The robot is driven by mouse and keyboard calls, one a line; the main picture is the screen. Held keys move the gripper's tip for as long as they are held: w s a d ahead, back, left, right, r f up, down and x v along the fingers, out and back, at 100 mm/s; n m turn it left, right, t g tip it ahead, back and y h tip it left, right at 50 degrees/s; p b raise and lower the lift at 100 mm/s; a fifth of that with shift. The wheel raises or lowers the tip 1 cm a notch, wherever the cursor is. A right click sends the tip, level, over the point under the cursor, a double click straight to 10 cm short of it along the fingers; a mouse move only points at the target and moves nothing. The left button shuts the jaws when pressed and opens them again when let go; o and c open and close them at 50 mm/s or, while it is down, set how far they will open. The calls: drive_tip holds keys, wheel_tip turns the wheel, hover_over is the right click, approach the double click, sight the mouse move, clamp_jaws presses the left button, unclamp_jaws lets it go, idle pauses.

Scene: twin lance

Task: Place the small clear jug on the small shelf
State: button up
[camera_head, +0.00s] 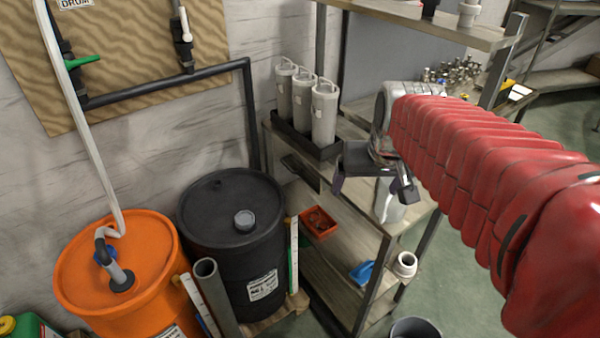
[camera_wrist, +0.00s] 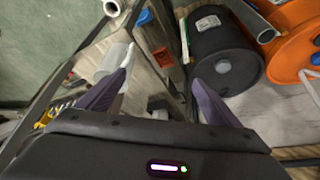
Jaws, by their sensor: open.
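My gripper (camera_head: 373,186) is open, with nothing between its fingers, above the wooden shelf unit in the head view. In the wrist view its two dark fingers (camera_wrist: 157,78) are spread apart. A pale, translucent vessel, which looks like the small clear jug (camera_head: 390,207), stands on the shelf board just below the right finger. It also shows in the wrist view (camera_wrist: 116,55), beside the left finger and partly hidden by it. I cannot tell whether finger and jug touch. The shelf unit (camera_head: 345,213) has several wooden levels; which one is the small shelf is unclear.
Three grey canisters (camera_head: 323,112) stand in a black tray behind the gripper. An orange bin (camera_head: 318,223), a blue scoop (camera_head: 362,272) and a white pipe piece (camera_head: 405,264) lie lower. A black drum (camera_head: 215,215) and an orange drum (camera_head: 80,265) stand left. Metal fittings (camera_head: 455,75) sit behind my arm.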

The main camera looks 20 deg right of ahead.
drive_tip(key=s+a+f+n+y, duration=0.1)
drive_tip(key=s+a+f+n, duration=0.1)
drive_tip(key=s+a, duration=0.8)
drive_tip(key=shift+s+a+n+t, duration=0.2)
drive_tip(key=shift+a+n+t, duration=0.25)
drive_tip(key=shift+a, duration=0.2)
